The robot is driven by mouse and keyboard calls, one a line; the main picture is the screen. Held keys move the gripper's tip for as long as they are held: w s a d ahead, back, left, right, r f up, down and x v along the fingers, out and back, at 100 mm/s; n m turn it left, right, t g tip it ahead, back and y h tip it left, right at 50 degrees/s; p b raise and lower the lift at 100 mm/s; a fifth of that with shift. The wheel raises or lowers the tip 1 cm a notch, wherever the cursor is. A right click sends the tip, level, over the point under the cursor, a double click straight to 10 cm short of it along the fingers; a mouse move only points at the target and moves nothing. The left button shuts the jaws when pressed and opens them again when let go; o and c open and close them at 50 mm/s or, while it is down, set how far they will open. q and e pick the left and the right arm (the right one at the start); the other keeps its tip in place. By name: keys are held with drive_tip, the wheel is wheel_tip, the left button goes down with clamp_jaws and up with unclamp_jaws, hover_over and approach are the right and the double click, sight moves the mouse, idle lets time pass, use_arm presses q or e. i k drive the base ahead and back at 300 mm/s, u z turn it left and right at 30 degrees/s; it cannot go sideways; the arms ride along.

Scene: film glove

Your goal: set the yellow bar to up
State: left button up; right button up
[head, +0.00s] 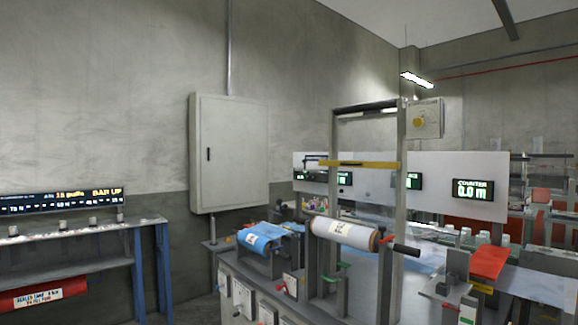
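The yellow bar (360,164) runs nearly level across a tall grey metal frame (391,215), clearly below the frame's dark top crossbar (366,107). Its right end is at the right post. A white roll (342,234) with a label lies below the bar, and a crank with a black handle (406,249) is at the roll's right end. Neither of my grippers shows in the head view.
A blue roll (268,237) lies left of the white roll. A lit sign (107,192) at the left reads "BAR UP". A counter display (472,189) reads 0.0 m. A red piece (490,262) sits at the right. A grey wall cabinet (230,150) hangs behind.

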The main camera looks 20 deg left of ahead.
sight(376, 165)
drive_tip(key=u, duration=0.2)
drive_tip(key=i, duration=1.3)
drive_tip(key=z, duration=0.7)
